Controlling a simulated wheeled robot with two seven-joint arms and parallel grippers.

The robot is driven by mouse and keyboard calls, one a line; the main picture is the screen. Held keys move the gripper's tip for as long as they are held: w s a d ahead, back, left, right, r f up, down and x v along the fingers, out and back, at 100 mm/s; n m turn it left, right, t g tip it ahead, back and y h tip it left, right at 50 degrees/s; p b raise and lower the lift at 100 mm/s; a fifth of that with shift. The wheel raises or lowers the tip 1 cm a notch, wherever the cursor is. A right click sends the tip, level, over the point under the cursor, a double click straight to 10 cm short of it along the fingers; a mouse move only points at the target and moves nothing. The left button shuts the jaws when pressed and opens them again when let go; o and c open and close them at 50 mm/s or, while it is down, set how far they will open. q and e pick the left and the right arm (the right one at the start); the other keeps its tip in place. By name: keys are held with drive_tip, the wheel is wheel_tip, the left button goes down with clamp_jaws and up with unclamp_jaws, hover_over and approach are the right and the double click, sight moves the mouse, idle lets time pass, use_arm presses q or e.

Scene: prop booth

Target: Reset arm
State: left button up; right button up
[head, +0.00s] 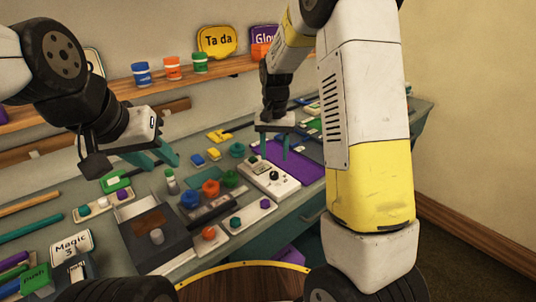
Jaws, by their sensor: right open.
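My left gripper (166,164) comes in from the left and hangs above the left part of the workbench (120,186). Its two teal fingers stand apart with nothing seen between them. My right gripper (275,150) points down above the bench, over a white device with a dark knob (271,178). Its teal fingers are apart and hold nothing. I cannot tell whether the fingertips touch the device. My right arm hides part of the bench's right end.
Below the grippers lie a dark tray (150,262), blue (190,199) and red (211,187) knobs, and a purple mat (300,163). A shelf (225,72) behind holds paint jars (172,68) and a yellow "Ta da" sign (217,41).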

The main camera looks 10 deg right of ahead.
drive_tip(key=shift+r, duration=0.5)
drive_tip(key=shift+s+d+r, duration=0.1)
drive_tip(key=shift+s+r, duration=0.05)
drive_tip(key=shift+r, duration=0.1)
drive_tip(key=s+d+r+n+t+y, duration=0.1)
drive_tip(key=s+d+r+t+y, duration=0.1)
drive_tip(key=s+r, duration=0.75)
drive_tip(key=s+r+n+t, duration=0.2)
drive_tip(key=s+r+t, duration=0.2)
drive_tip(key=s, duration=1)
drive_tip(key=shift+s+d+r, duration=0.25)
drive_tip(key=shift+d+r, duration=0.1)
drive_tip(key=shift+r, duration=0.25)
drive_tip(key=shift+c, duration=0.4)
